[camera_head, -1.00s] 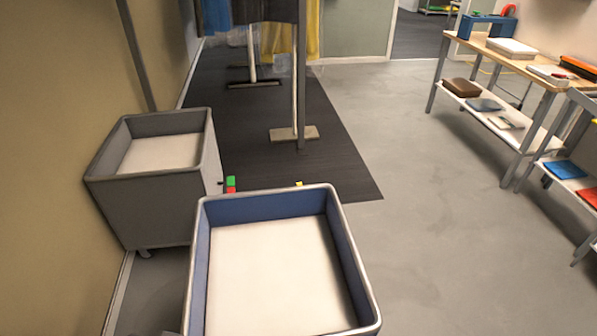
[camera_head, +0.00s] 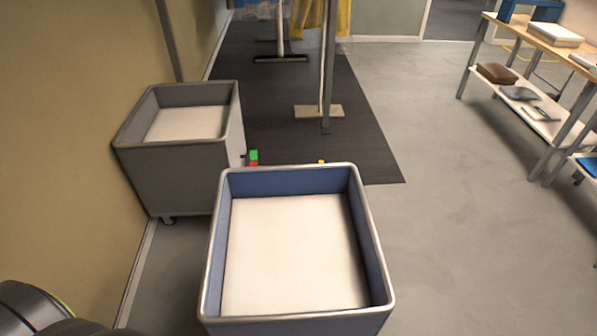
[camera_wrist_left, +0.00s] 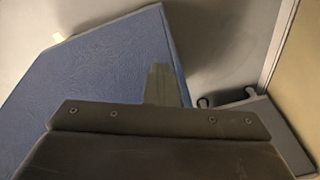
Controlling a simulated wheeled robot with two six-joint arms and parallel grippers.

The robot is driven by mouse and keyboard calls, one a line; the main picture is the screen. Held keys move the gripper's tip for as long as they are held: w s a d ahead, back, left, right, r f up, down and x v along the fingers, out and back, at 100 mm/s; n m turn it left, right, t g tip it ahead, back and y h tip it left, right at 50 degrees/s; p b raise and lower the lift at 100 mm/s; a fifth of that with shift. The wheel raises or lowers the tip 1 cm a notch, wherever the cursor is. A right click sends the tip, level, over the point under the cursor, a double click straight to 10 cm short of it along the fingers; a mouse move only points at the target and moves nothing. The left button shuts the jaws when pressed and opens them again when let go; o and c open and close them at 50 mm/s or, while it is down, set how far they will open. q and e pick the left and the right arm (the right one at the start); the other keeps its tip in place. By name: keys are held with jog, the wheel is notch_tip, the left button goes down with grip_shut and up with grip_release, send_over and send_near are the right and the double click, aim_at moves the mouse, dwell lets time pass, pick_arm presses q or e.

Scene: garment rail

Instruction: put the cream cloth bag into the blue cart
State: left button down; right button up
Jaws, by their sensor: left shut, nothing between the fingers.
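The blue cart (camera_head: 365,235) stands in front of me in the head view, with blue inner walls, a grey rim and a bare pale floor. I see no cream cloth bag in either view. In the left wrist view my left gripper (camera_wrist_left: 160,85) is shut and empty, seen against a blue panel (camera_wrist_left: 95,85) that appears to be the cart's side. Whether it touches the panel I cannot tell. Part of my left arm shows at the bottom left of the head view. My right gripper is in neither view.
A grey cart (camera_head: 175,175), empty inside, stands behind and left of the blue cart, close to the tan wall (camera_head: 75,150). Small red and green blocks (camera_head: 252,158) show between the carts. A rail post stands on the dark mat (camera_head: 365,150). Shelves (camera_head: 530,115) are at right; floor before them is clear.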

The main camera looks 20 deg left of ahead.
pick_arm(q)
jog(key=s+d+f+g, duration=0.1)
jog(key=s+f, duration=1.2)
jog(key=shift+s+d+f, duration=0.2)
jog(key=shift+s+f, duration=0.1)
jog(key=shift+f, duration=0.05)
jog(key=c, duration=2)
grip_release()
jog(key=shift+s+f, duration=0.1)
jog(key=shift+s, duration=0.15)
jog(key=o, duration=0.6)
jog(key=shift+s, duration=0.15)
